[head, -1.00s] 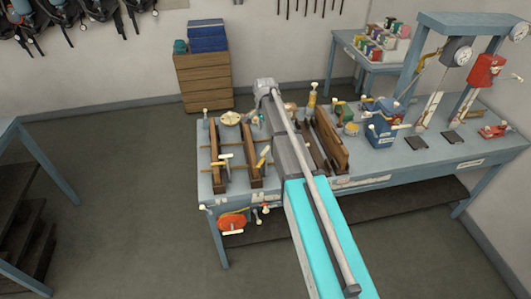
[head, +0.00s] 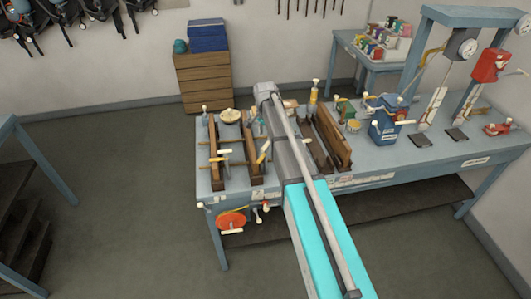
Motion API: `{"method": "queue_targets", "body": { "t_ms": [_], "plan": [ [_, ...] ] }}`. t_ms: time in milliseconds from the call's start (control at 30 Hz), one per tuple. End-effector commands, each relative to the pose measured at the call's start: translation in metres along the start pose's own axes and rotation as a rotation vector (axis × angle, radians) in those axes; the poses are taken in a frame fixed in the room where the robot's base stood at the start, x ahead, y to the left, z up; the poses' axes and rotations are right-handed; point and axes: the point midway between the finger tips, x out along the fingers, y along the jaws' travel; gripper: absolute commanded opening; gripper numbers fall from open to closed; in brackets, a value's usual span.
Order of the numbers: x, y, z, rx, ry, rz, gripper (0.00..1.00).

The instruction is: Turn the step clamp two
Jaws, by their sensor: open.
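Two upright wooden boards with clamps stand at the left end of the blue-grey workbench (head: 375,163). One clamp with a pale handle (head: 224,153) is on the left board (head: 214,165). Another clamp with a yellowish handle (head: 264,152) is at the second board (head: 252,168). I cannot tell which is step clamp two; the labels are too small to read. My arm reaches over the bench, just right of the second board, and covers the area behind it. My gripper is hidden behind the arm, so its contact with any clamp cannot be seen.
More wooden boards (head: 333,138) stand right of my arm. A blue machine (head: 384,122) and tall gauge stands occupy the bench's right part. A red reel (head: 232,220) hangs at the front left edge. A wooden drawer cabinet (head: 204,82) stands behind.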

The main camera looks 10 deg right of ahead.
Motion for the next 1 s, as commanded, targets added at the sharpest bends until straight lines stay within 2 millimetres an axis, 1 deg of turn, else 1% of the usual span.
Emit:
{"method": "queue_targets", "body": {
  "t_ms": [33,100,1000],
  "plan": [
    [0.008,0.0,0.0,0.0,0.0,0.0,0.54],
    [0.013,0.0,0.0,0.0,0.0,0.0,0.54],
    [0.079,0.001,-0.001,0.001,0.0,0.0,0.54]
  ]
}}
